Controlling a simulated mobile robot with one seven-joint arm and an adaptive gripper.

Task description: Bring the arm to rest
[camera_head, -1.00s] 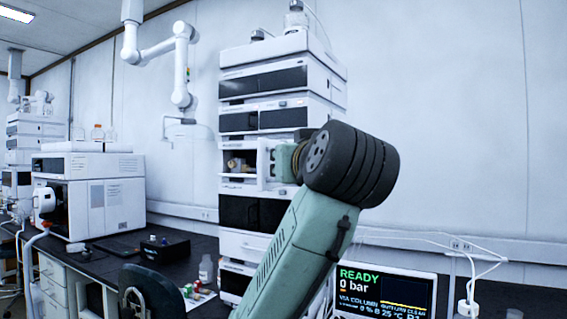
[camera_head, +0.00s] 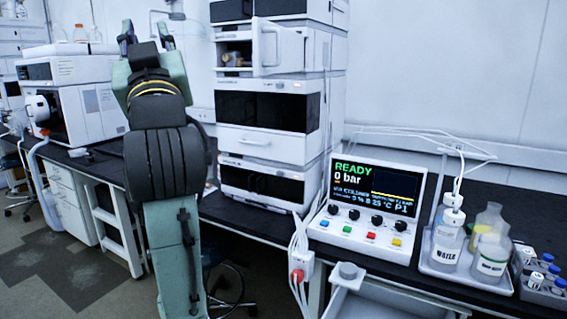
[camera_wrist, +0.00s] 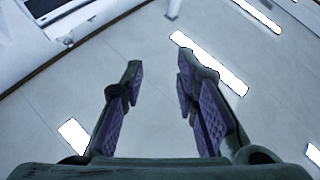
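My gripper (camera_head: 147,40) is raised at the upper left in the head view, its fingers pointing up. It stands in front of the bench, left of the tall chromatography stack, and looks apart from everything. In the wrist view the two fingers of my gripper (camera_wrist: 158,85) are spread wide with nothing between them. Behind them the wrist view shows the ceiling with bright light panels (camera_wrist: 210,62).
The chromatography stack (camera_head: 268,115) has an open compartment door (camera_head: 268,48). A control panel reading READY, 0 bar (camera_head: 366,205) stands to its right. Bottles (camera_head: 447,240) sit in a tray, with a vial rack (camera_head: 540,278) beside it. Floor (camera_head: 80,265) shows at left.

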